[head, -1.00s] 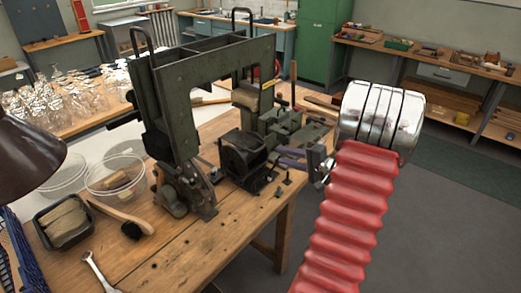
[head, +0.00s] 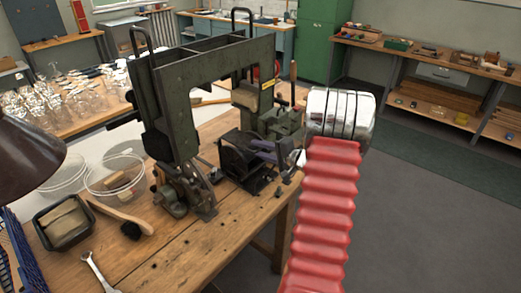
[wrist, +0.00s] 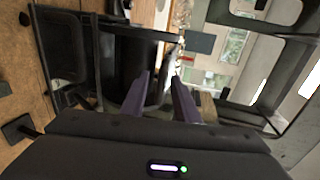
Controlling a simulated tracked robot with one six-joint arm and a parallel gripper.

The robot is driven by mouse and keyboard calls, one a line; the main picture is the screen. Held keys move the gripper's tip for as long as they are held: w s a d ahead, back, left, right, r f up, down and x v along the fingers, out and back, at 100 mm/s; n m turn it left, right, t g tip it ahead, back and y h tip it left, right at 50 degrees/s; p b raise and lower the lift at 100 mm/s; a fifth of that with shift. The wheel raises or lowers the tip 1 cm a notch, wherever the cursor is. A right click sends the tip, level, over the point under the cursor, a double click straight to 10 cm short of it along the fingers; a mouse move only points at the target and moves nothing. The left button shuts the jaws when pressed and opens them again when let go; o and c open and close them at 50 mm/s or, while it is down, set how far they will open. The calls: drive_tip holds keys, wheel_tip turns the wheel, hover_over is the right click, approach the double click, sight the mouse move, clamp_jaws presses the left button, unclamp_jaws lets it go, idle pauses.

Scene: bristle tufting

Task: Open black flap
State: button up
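A dark box-like unit (head: 236,160) sits low on the green machine frame at the workbench, and I take it to bear the black flap. In the wrist view a glossy black panel (wrist: 138,60) with a dark rim lies just beyond my fingers; I cannot tell how far it is open. My gripper's purple fingers (head: 262,149) reach in from the right at the unit's upper edge. In the wrist view the gripper (wrist: 162,77) has a gap between its fingertips and nothing is seen held. Whether a finger touches the panel is unclear.
The tall green machine frame (head: 205,72) stands left of and behind the unit. A brush (head: 122,218), a black tray (head: 62,222), clear bowls (head: 114,176) and a wrench (head: 97,272) lie to the left. Floor to the right is open.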

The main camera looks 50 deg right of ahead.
clamp_jaws()
drive_tip(key=shift+d, duration=0.1)
idle(0.6)
